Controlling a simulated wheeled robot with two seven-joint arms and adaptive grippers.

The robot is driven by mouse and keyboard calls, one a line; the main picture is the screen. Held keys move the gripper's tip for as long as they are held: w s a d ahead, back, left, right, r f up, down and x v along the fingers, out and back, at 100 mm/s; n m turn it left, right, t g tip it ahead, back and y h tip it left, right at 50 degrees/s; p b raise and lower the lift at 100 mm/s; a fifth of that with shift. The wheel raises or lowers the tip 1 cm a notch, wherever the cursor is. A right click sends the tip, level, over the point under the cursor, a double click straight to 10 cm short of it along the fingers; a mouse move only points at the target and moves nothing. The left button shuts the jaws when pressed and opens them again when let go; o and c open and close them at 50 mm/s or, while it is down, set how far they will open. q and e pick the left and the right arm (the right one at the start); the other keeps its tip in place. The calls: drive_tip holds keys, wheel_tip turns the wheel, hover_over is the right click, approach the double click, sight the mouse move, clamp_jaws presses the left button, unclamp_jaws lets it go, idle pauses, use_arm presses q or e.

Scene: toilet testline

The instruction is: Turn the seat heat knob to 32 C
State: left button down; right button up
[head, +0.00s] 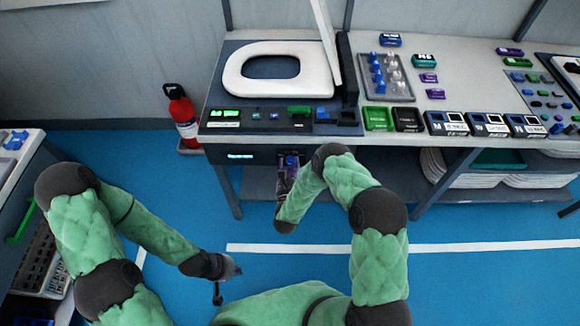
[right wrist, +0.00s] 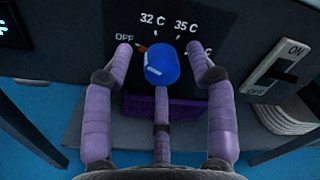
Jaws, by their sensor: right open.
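The blue seat heat knob (right wrist: 162,66) sits on a dark panel in the right wrist view, with the labels OFF, 32 C and 35 C around it and another label partly hidden by a finger. A small orange mark shows at its upper left, on the OFF side. My right gripper (right wrist: 161,52) is open, with one purple finger on each side of the knob; contact is not visible. In the head view the knob (head: 291,161) is on the bench front, with my right gripper (head: 288,176) at it. My left gripper (head: 228,275) hangs low over the floor, away from the bench; its opening is unclear.
A white ON switch (right wrist: 282,71) is right of the knob. The toilet seat (head: 318,84) lies on the bench top above, with button panels (head: 290,115) along its front. A fire extinguisher (head: 183,115) stands left of the bench. The blue floor (head: 480,285) is clear at right.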

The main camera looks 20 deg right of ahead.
drive_tip(key=c, duration=1.1)
drive_tip(key=shift+c, duration=0.2)
drive_tip(key=shift+m, duration=0.3)
drive_tip(key=m, duration=0.4)
drive_tip(key=shift+r+b, duration=0.15)
drive_tip(key=shift+b, duration=0.15)
clamp_jaws()
drive_tip(key=shift+w+d+r+m+b, duration=0.1)
drive_tip(key=shift+m+b, duration=0.1)
drive_tip(key=shift+m, duration=0.8)
drive_tip(key=shift+r+m+b, duration=0.1)
drive_tip(key=shift+m+b, duration=0.1)
drive_tip(key=shift+m, duration=0.8)
drive_tip(key=o, duration=1.1)
unclamp_jaws()
drive_tip(key=shift+o, duration=0.2)
drive_tip(key=shift+f, duration=0.1)
